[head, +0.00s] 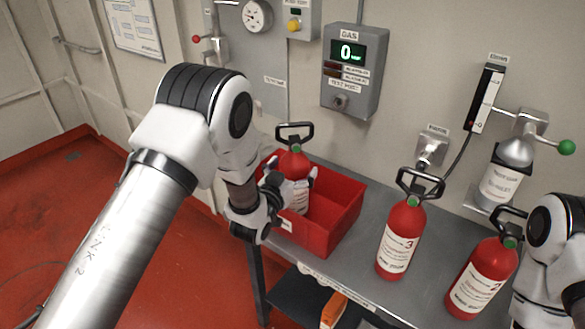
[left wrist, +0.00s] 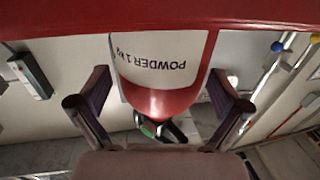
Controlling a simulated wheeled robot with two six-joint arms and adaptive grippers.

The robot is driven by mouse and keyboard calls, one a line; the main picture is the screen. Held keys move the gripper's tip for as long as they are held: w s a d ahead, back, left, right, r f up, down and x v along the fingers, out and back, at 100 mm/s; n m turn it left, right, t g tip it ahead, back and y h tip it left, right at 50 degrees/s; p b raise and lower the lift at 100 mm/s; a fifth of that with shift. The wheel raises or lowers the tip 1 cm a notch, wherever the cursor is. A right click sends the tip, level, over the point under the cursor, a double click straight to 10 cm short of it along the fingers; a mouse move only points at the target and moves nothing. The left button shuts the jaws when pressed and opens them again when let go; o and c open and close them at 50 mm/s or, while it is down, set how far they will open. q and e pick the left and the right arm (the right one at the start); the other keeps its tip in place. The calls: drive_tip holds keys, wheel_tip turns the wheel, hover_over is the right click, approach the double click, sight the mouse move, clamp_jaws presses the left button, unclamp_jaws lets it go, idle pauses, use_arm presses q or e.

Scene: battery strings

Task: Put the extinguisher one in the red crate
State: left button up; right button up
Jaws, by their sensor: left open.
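A red extinguisher (head: 294,163) with a black handle stands roughly upright in the red crate (head: 336,232), on the left of the grey bench. Its number is hidden in the head view. In the left wrist view the extinguisher (left wrist: 160,92) shows a white label reading "POWDER 1 kg". My left gripper (head: 290,187) is open at the crate, with its fingers on either side of the extinguisher's body. In the left wrist view gaps show between the fingers and the body. My right arm shows at the right edge, but its gripper is not visible.
An extinguisher labelled 3 (head: 401,238) stands on the bench (head: 352,277) right of the crate. Another extinguisher (head: 482,278) stands near my right arm. A grey gas box (head: 354,72) and a gauge tube (head: 486,98) hang on the wall behind.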

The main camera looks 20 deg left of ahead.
use_arm(q)
drive_tip(key=shift+s+f, duration=0.1)
drive_tip(key=shift+s, duration=0.1)
drive_tip(key=s+a+b, duration=0.2)
drive_tip(key=s+b, duration=0.2)
drive_tip(key=s, duration=0.7)
drive_tip(key=s+a+f+g+y, duration=0.1)
drive_tip(key=s+f+g, duration=0.2)
drive_tip(key=f, duration=0.4)
drive_tip(key=s+a+f+n+g, duration=0.1)
drive_tip(key=s+f+g, duration=0.1)
drive_tip(key=s+f, duration=0.35)
drive_tip(key=s+a+f+g+y, duration=0.1)
drive_tip(key=s+f+g, duration=0.15)
drive_tip(key=f, duration=0.55)
drive_tip(key=s+f+g, duration=0.5)
drive_tip(key=s+f, duration=0.1)
drive_tip(key=s, duration=0.4)
drive_tip(key=s+a+f+n+g, duration=0.1)
drive_tip(key=s+f+g, duration=0.4)
drive_tip(key=s, duration=0.5)
drive_tip(key=shift+s+a+f+y, duration=0.2)
drive_tip(key=shift+s+f+y, duration=0.2)
drive_tip(key=shift+f, duration=0.2)
drive_tip(key=shift+g, duration=0.25)
